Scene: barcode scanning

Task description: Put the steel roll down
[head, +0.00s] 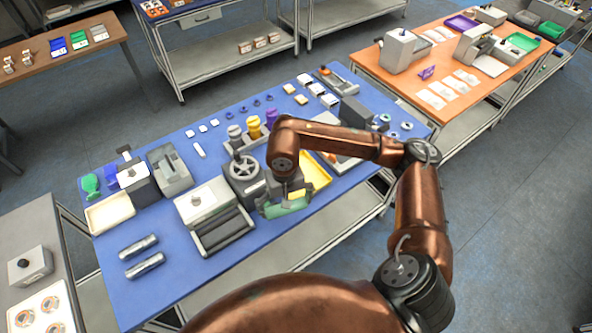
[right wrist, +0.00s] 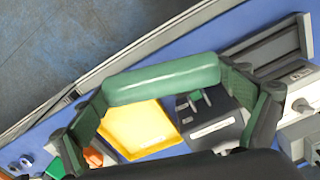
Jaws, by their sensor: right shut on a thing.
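My right gripper (head: 284,196) hangs over the front edge of the blue table (head: 190,285). It is shut on a green roll (right wrist: 162,80), which spans the fingers in the right wrist view; it also shows in the head view (head: 288,208). The roll is in the air, with the table below it. Two steel rolls (head: 138,246) (head: 145,265) lie side by side at the table's front left, apart from the gripper. My left gripper is not in view.
A yellow tray (right wrist: 140,130) and a dark device (right wrist: 213,122) lie under the gripper in the wrist view. A grey device with dark rollers (head: 222,232) stands left of the gripper. A cream tray (head: 110,213) is further left. The front left corner has bare table.

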